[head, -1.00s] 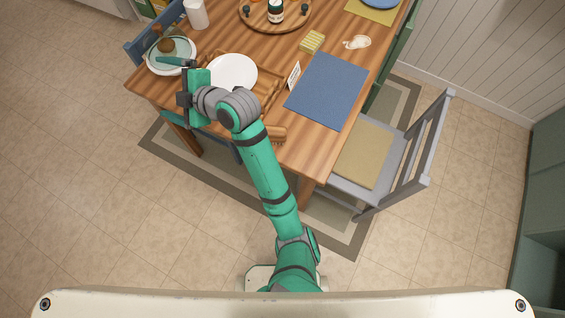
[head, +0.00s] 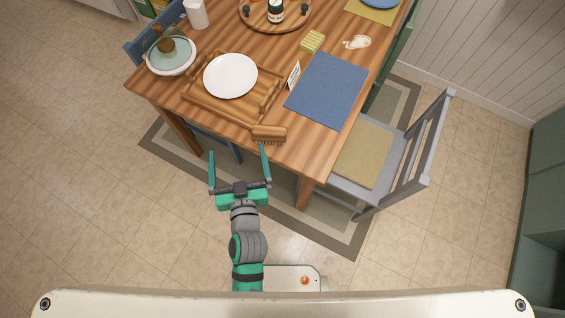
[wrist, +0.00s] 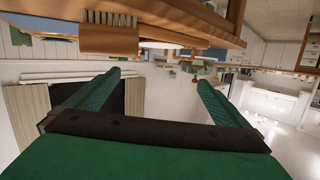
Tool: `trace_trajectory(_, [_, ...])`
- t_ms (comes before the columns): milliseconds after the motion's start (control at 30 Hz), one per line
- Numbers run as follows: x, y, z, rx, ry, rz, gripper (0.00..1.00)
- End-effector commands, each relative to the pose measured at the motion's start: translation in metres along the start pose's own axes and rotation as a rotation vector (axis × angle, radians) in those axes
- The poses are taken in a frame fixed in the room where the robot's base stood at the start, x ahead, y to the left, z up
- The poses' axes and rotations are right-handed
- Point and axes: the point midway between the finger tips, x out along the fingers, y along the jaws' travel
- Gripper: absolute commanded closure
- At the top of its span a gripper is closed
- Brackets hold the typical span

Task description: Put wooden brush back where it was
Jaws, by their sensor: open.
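A wooden brush (head: 269,134) with a brown block back and bristles lies at the front edge of the table, beside the front corner of the wooden rack. It also shows in the wrist view (wrist: 108,38), at the upper left, close to the table edge. My gripper (head: 238,152) is open and empty, off the table's front edge, its two green fingers pointing toward the table. Its right finger tip is just below the brush in the head view, apart from it as far as I can tell. In the wrist view the fingers (wrist: 160,80) are spread with nothing between them.
A wooden rack (head: 196,95) holds a white plate (head: 230,76). A pale bowl (head: 184,67) with a brown object inside stands at the left corner. A blue mat (head: 326,90) lies right. A grey chair (head: 398,160) stands at the right side.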

Motion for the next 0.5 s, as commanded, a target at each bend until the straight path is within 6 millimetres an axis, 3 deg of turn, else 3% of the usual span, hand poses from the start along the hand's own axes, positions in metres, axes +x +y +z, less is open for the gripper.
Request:
trace_trajectory(100, [-0.044,0.021,0.024,0.03,-0.029,0.074,0.0])
trace_trajectory(233, [-0.092,0.044,0.037,0.039,-0.04,0.141,0.0])
trace_trajectory(500, [-0.18,0.078,0.039,0.006,-0.04,0.197,0.0])
